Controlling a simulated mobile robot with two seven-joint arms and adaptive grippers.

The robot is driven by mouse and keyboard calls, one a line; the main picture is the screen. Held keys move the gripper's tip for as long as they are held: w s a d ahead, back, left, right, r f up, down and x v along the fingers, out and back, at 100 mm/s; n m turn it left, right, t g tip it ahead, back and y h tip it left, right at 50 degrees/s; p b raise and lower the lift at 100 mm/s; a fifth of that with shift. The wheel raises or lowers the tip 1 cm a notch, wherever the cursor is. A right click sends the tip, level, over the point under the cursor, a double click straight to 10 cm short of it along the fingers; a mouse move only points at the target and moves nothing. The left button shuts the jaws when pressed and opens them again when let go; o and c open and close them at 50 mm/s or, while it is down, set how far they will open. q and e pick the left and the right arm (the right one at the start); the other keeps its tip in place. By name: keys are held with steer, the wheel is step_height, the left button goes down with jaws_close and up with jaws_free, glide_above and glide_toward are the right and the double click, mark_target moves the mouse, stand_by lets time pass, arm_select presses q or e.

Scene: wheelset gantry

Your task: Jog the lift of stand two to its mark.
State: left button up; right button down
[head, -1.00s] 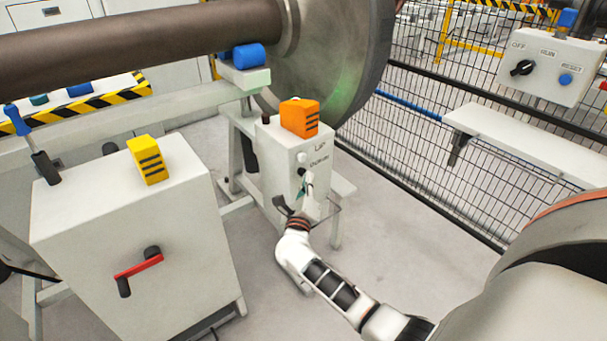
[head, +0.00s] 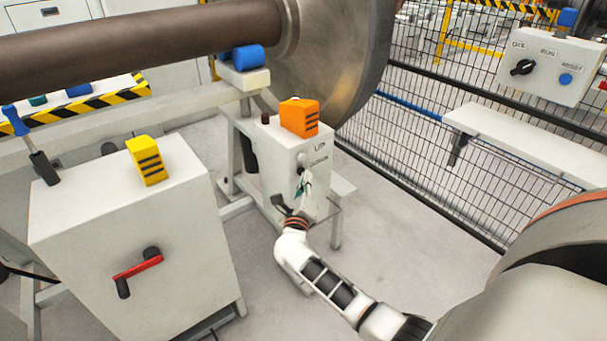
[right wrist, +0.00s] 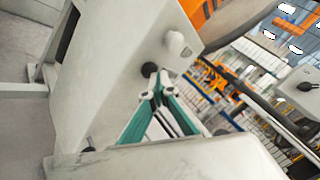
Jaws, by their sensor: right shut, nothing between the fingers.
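A pale stand cabinet (head: 285,160) with an orange block (head: 299,117) on top stands below the wheel. Its face has UP and DOWN lettering, a white button (right wrist: 177,43) and a black button (right wrist: 149,69). My right gripper (head: 302,184) is at this face, just below the buttons. In the right wrist view its green-sided fingers (right wrist: 153,88) are together and empty, with their tips close to the black button. I cannot tell whether they touch it. The lift's mark cannot be made out. My left gripper is out of view.
A wheelset axle (head: 140,42) and large wheel (head: 338,60) lie above, with a blue roller (head: 248,58) underneath. A nearer cabinet (head: 130,230) carries a yellow block (head: 148,160) and red crank (head: 138,267). Mesh fence, shelf (head: 530,145) and switch box (head: 548,68) are right.

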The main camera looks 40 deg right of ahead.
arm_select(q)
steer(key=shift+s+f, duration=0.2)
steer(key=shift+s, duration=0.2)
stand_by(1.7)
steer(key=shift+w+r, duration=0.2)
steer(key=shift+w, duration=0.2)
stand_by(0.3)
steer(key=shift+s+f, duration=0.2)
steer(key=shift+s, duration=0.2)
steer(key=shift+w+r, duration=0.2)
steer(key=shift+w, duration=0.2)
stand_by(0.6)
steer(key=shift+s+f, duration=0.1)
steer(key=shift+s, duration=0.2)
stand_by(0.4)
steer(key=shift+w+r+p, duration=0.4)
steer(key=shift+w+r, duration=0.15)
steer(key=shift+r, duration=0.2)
arm_select(e)
steer(key=shift+s, duration=0.9)
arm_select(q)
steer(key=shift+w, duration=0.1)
